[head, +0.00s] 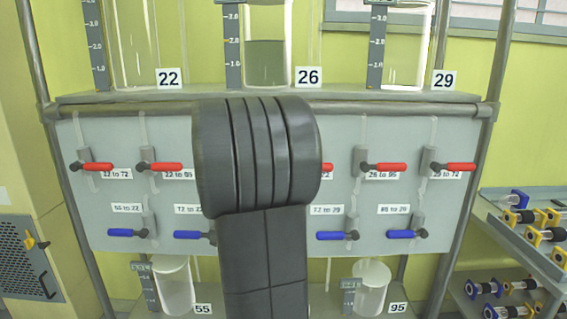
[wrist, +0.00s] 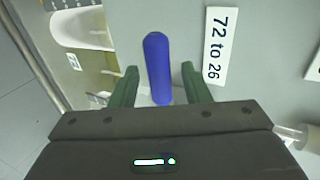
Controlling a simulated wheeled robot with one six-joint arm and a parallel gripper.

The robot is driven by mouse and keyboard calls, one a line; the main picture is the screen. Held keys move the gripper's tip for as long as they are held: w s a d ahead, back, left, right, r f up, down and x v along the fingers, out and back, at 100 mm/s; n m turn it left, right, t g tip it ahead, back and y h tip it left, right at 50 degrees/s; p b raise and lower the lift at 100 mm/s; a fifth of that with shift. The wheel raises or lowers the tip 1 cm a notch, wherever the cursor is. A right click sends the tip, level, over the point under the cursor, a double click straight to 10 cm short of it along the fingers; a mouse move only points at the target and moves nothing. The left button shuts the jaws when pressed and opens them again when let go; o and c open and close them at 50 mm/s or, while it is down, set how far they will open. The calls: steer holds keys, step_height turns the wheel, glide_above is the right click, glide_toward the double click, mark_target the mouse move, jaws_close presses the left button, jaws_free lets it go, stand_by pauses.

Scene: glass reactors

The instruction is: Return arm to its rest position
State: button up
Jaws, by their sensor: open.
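My gripper (wrist: 160,88) shows in the wrist view with its two green fingers apart. A blue valve handle (wrist: 157,68) lies between and beyond the fingertips, with a gap on both sides. The label "72 to 26" (wrist: 220,45) is on the panel just right of it. In the head view my dark arm stands in front of the middle of the valve panel (head: 265,112) and hides its centre. My gripper is hidden behind the arm there.
Red handles (head: 384,167) line the panel's upper row and blue handles (head: 344,235) the lower row. Glass vessels (head: 267,62) stand on the shelf above; vessels 55 (head: 173,285) and 95 (head: 371,287) stand below. A parts rack (head: 520,240) is at the right, a cabinet (head: 30,255) at the left.

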steer(key=shift+x, duration=0.95)
steer(key=shift+s+r, duration=0.1)
steer(key=p+v, duration=0.5)
steer(key=v, duration=0.9)
steer(key=b+x, duration=0.5)
steer(key=x, duration=0.9)
steer(key=shift+f, duration=0.2)
steer(key=shift+f+n+h, duration=0.4)
steer(key=shift+n+h, duration=0.1)
steer(key=shift+d, duration=0.1)
